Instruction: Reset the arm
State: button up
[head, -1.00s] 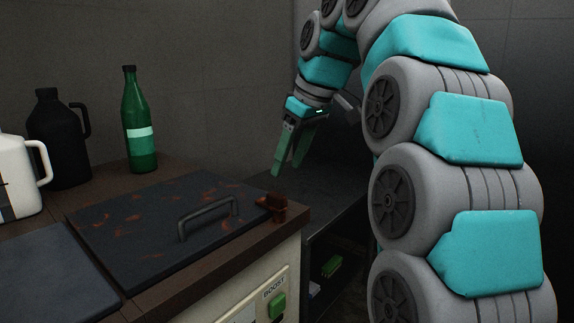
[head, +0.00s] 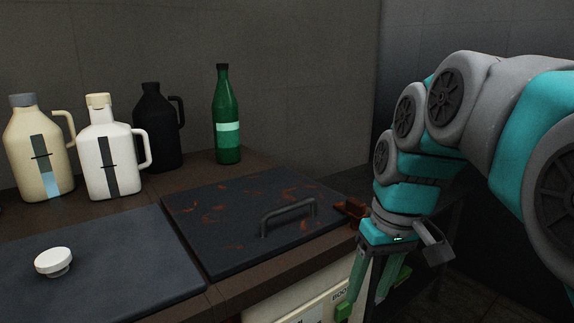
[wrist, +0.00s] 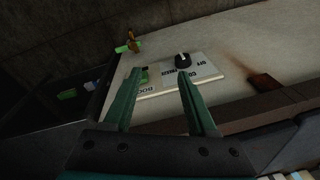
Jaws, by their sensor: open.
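My gripper (head: 368,285) is at the right in the head view, pointing down beside the right front of the counter. Its two green fingers are apart with nothing between them.
The counter holds a dark stained lid (head: 235,215) with a handle (head: 288,214), a second dark lid (head: 110,260) with a white knob (head: 54,261), a green bottle (head: 228,115), and cream (head: 40,150), white (head: 112,150) and black (head: 160,125) jugs. A rusty bracket (head: 352,208) sits at the right edge.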

jog(key=s+d+f+m+g+h+p, duration=0.1)
jog(key=s+f+m+g, duration=0.1)
jog(key=s+f, duration=1.2)
jog(key=s+m, duration=0.1)
jog(key=s, duration=0.3)
jog(key=shift+s+d+f+g+p, duration=0.3)
jog(key=shift+s+d+f, duration=0.05)
jog(key=shift+f, duration=0.05)
